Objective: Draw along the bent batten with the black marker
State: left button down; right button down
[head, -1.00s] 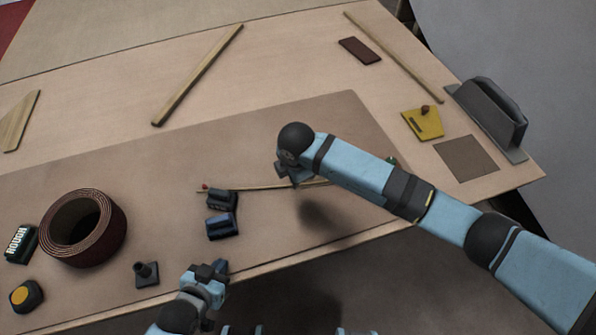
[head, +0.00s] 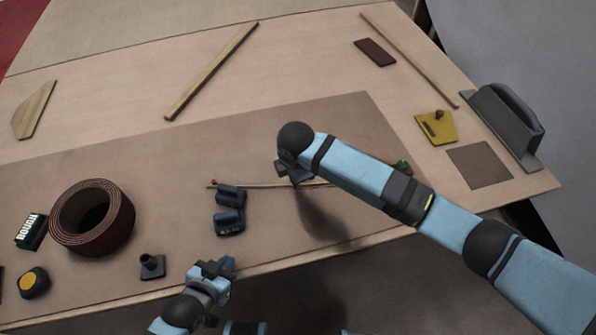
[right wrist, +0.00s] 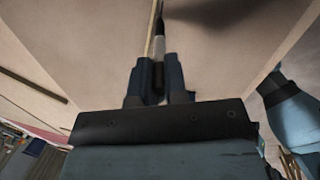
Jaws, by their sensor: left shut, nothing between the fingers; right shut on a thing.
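The thin bent batten (head: 255,186) lies on the brown sheet (head: 330,115), running left to right; my right arm hides part of it. A small red-headed piece sits at its left end. My right gripper (head: 294,176) is over the batten, mostly hidden by its own wrist. In the right wrist view it is shut on the black marker (right wrist: 159,46), which has a pale band and points away beside the batten (right wrist: 151,28). I cannot tell whether its tip touches the sheet. My left gripper (head: 226,264) is shut and empty near the table's front edge.
Two dark blocks (head: 229,222) stand by the batten's left end. A coiled roll (head: 92,215), a yellow-topped block (head: 33,281) and a post on a base (head: 151,266) stand left. The sheet behind the batten is clear.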

pick_arm(q)
jog(key=shift+f, duration=0.15)
pick_arm(e)
jog(key=shift+s+a, duration=0.1)
jog(key=shift+a, duration=0.35)
jog(key=shift+a, duration=0.1)
pick_arm(q)
jog(key=shift+f+b, duration=0.2)
jog(key=shift+b, duration=0.1)
pick_arm(e)
jog(key=shift+a, duration=0.55)
jog(key=shift+s+a, duration=0.1)
jog(key=shift+a, duration=0.55)
jog(key=shift+s+a, duration=0.1)
pick_arm(q)
jog(key=shift+f+b, duration=0.1)
jog(key=shift+b, duration=0.4)
pick_arm(e)
jog(key=shift+s+a, duration=0.1)
jog(key=shift+a, duration=0.45)
pick_arm(q)
jog(key=shift+b, duration=0.3)
pick_arm(e)
jog(key=shift+a+f, duration=0.1)
jog(key=shift+a, duration=0.5)
